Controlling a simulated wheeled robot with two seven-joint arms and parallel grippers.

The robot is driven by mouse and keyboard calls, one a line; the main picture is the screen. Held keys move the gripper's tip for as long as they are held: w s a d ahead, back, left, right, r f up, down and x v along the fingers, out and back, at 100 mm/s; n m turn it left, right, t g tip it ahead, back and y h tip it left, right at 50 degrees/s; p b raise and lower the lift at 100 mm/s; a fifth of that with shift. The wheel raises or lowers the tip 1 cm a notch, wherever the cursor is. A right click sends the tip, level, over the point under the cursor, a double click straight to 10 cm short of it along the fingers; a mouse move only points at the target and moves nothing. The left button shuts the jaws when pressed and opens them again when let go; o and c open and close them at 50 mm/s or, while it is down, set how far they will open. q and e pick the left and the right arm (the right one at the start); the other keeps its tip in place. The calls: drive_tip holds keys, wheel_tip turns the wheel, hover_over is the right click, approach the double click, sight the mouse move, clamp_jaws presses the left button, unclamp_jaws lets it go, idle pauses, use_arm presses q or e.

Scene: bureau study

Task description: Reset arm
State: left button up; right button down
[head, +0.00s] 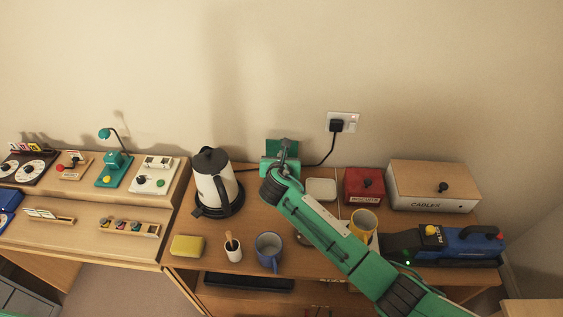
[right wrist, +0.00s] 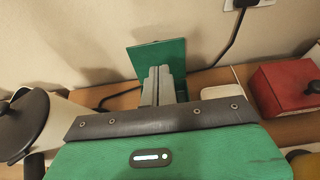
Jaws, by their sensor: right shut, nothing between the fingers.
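My green right arm reaches in from the lower right in the head view, across the desk toward the wall. My right gripper (head: 285,146) is at its far end, with the grey fingers together and nothing held. The fingers also show in the right wrist view (right wrist: 164,73), in front of an upright green panel (right wrist: 178,53). That green panel (head: 273,146) stands at the back of the desk by the wall. I cannot tell whether the fingers touch it. My left gripper is not in view.
A kettle (head: 214,181) stands left of my right arm, with a blue mug (head: 268,249) and yellow sponge (head: 187,245) in front.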

drive_tip(key=shift+v, duration=1.85)
